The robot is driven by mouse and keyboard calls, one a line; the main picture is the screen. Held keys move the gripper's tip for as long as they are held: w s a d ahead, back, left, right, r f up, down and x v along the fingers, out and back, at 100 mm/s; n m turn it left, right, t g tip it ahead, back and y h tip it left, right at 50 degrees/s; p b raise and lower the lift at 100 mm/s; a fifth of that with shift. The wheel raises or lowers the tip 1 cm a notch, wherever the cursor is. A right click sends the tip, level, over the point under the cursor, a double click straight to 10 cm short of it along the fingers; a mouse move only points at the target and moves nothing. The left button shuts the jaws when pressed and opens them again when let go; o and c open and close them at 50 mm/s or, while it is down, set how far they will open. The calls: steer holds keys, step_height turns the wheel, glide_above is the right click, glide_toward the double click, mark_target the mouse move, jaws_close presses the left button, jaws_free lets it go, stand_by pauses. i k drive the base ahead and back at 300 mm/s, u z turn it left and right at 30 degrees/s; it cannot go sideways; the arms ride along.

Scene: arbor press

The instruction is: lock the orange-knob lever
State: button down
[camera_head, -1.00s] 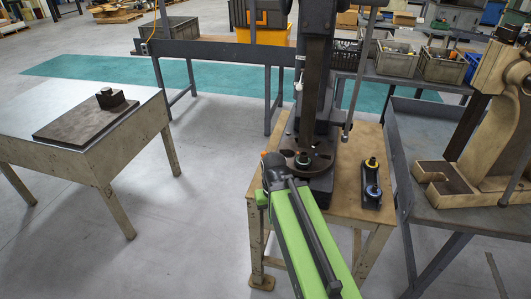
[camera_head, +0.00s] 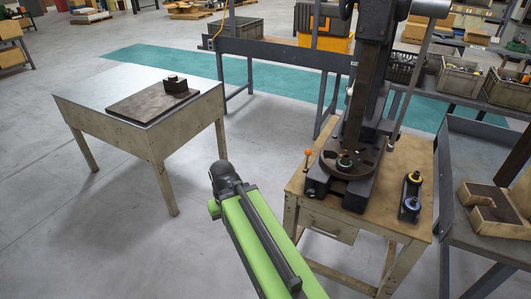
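Nothing held is visible.
The press stands on a wooden table (camera_head: 415,150). A dark holder with a yellow ring and a blue ring (camera_head: 411,197) is right of the press base. A metal-topped table (camera_head: 100,85) with a dark plate stands left. Floor between the tables is open.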

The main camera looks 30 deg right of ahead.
mark_target(308, 152)
steer(key=u, duration=1.15)
steer(key=i, duration=0.4)
steer(key=z, duration=0.05)
